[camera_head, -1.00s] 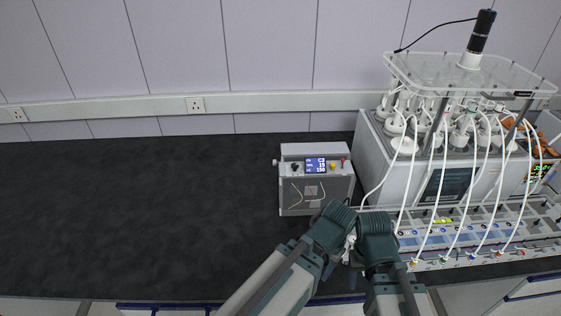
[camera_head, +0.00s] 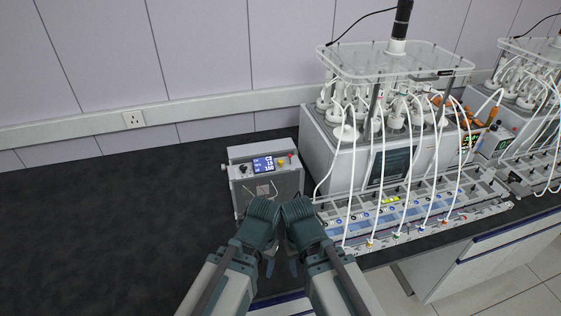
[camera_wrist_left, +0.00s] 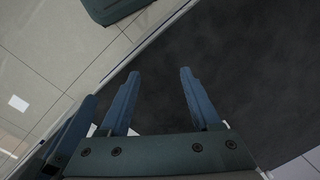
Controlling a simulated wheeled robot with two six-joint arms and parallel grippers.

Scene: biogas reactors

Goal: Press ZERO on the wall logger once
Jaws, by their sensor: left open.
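No logger mounted on the wall (camera_head: 200,50) shows in the head view, and no ZERO key can be made out. A grey box (camera_head: 270,190) with a small lit blue display (camera_head: 263,164) and a few knobs stands on the dark bench. My left gripper (camera_wrist_left: 160,72) is open and empty in the left wrist view, over the front edge of the dark bench top. In the head view both grippers are mostly hidden by my wrists, side by side in front of the grey box. My right gripper (camera_head: 293,266) shows too little to tell its jaws.
A reactor unit (camera_head: 320,160) with white tubes and a clear top plate (camera_head: 395,62) stands right of the box. A tray of cells (camera_head: 345,218) lies before it. A second unit (camera_head: 528,85) is farther right. The left bench (camera_head: 100,220) is clear. A socket (camera_head: 133,119) is on the wall.

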